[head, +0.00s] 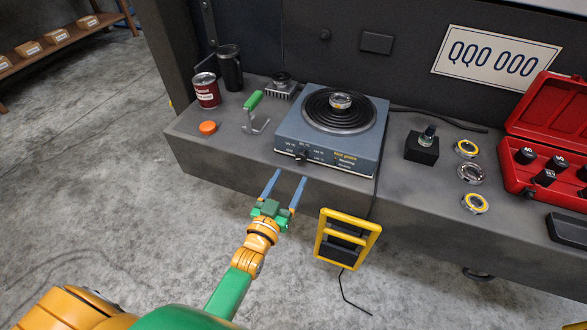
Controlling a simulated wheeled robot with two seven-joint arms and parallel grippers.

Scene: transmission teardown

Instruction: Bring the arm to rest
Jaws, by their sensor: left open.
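My left gripper (286,188) is open and empty. Its two blue fingers point up toward the bench, in front of the bench's front face and just below the hot plate in the picture. My left arm, green and orange, comes in from the lower left and is extended forward. My right gripper is not in the head view.
The grey bench (225,148) carries a blue hot plate (328,135) with a metal ring (341,101) on its coil, a green-handled tool (254,101), a red can (206,90) and a red socket case (545,105). A yellow frame (347,239) is at the bench front. Open floor lies left.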

